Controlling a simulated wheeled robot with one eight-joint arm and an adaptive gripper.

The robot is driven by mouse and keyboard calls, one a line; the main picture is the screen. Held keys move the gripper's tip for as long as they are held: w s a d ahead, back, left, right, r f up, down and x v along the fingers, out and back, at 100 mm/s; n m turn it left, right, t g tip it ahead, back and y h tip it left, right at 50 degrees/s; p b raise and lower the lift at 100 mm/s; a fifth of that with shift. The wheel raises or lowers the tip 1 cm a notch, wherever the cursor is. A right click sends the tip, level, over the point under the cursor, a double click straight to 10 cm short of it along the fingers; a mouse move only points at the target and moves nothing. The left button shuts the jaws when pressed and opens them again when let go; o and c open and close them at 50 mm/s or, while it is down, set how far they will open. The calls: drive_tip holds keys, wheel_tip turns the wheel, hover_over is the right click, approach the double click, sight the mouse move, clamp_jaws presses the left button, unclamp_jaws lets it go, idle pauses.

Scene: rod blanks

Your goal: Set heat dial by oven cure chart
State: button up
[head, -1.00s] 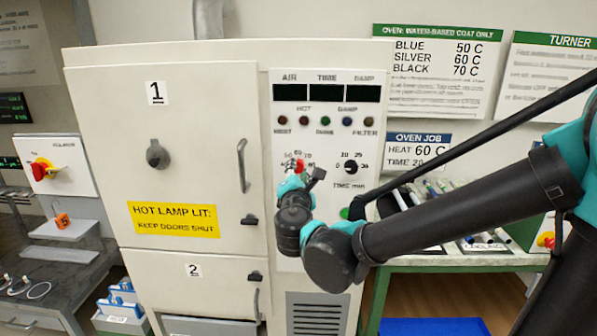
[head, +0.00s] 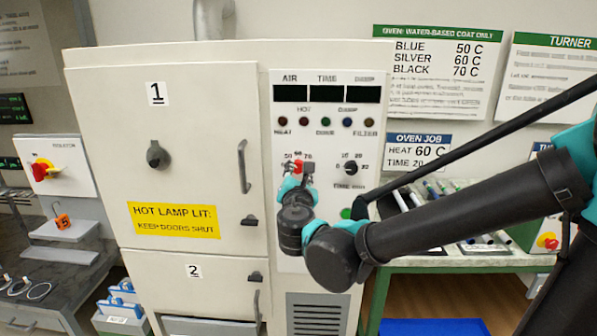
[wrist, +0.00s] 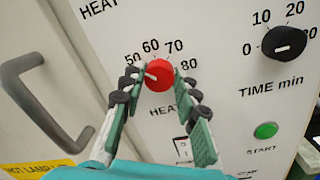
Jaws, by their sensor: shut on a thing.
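The red heat dial (wrist: 158,75) is on the oven's control panel (wrist: 225,110). Its marks run 50, 60, 70, 80, and its white pointer line points left, near the 50. My gripper (wrist: 163,80) is shut on the dial, with one finger on each side. In the head view the gripper (head: 297,178) partly covers the dial (head: 298,167). The oven cure chart (head: 440,70) on the wall reads blue 50 C, silver 60 C, black 70 C. The oven job card (head: 418,152) reads heat 60 C, time 20.
The black time dial (wrist: 289,42) is right of the heat dial, its pointer toward 0. A green start button (wrist: 266,130) is below it. A rocker switch (wrist: 183,147) sits under the heat dial. The oven door handle (head: 244,166) stands out at the left.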

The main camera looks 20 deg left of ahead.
drive_tip(key=shift+f, duration=0.1)
drive_tip(key=o, duration=1.2)
drive_tip(key=shift+c, duration=0.2)
drive_tip(key=v, duration=1.2)
drive_tip(key=w+d+f+m+g+h, duration=0.4)
drive_tip(key=d+f+m, duration=0.35)
drive_tip(key=d, duration=0.45)
drive_tip(key=w+d+f+m+g+h, duration=0.35)
drive_tip(key=w+d+f+m, duration=0.3)
drive_tip(key=d+f, duration=0.4)
drive_tip(key=s+d+f+m+g+y, duration=0.1)
drive_tip(key=s+d+f+m+g, duration=0.2)
drive_tip(key=s+d+f+m, duration=0.2)
drive_tip(key=s+d+f+m+g+y, duration=0.1)
drive_tip(key=s+d+f+m+g, duration=0.2)
drive_tip(key=d+m, duration=0.7)
wheel_tip(320, 180, down, 3)
drive_tip(key=s+m, duration=0.2)
drive_tip(key=m, duration=0.2)
